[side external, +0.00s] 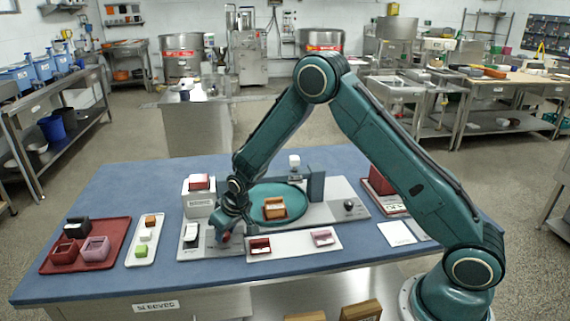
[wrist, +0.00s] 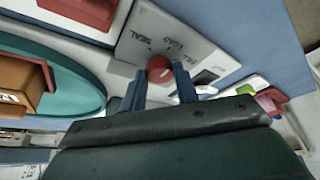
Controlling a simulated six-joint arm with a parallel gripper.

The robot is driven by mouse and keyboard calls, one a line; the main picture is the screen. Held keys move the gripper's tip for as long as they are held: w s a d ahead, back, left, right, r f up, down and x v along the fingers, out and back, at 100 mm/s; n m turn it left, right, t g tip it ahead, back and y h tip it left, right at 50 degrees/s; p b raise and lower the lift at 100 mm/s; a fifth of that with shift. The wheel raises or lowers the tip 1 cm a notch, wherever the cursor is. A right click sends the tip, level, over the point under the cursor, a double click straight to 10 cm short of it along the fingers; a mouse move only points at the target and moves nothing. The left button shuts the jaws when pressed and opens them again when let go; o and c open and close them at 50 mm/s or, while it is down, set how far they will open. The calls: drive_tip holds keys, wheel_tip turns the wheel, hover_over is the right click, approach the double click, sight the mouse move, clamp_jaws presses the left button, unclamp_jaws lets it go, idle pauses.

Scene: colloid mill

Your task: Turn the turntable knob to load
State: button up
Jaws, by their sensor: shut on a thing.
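In the side external view my gripper (side external: 224,236) reaches down to the panel, and the knob is mostly hidden there. The teal turntable (side external: 262,190) is right of my gripper and carries an orange-brown open box (side external: 275,208).
A black and white switch (side external: 191,233) is left of the knob. A grey block with a red top (side external: 199,184) stands behind it. A strip (side external: 290,244) with red and pink holders lies in front of the turntable. A red tray (side external: 112,238) and white tray (side external: 145,241) are at left.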

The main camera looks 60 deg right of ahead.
drive_tip(key=o, duration=1)
drive_tip(key=shift+r, duration=0.15)
drive_tip(key=shift+v, duration=6.75)
drive_tip(key=shift+r, duration=0.1)
drive_tip(key=s+d+r, duration=0.1)
drive_tip(key=s+r, duration=1.2)
drive_tip(key=s, duration=0.1)
drive_tip(key=shift+t, duration=0.5)
drive_tip(key=shift+s+d+r, duration=0.15)
drive_tip(key=shift+s+r, duration=0.35)
drive_tip(key=shift+s, duration=2.4)
drive_tip(key=shift+s+d+r, duration=0.15)
drive_tip(key=shift+s+r, duration=0.3)
drive_tip(key=shift+s, duration=2.45)
drive_tip(key=shift+s+d+r, duration=0.15)
drive_tip(key=shift+s+r, duration=0.35)
drive_tip(key=shift+s, duration=2.35)
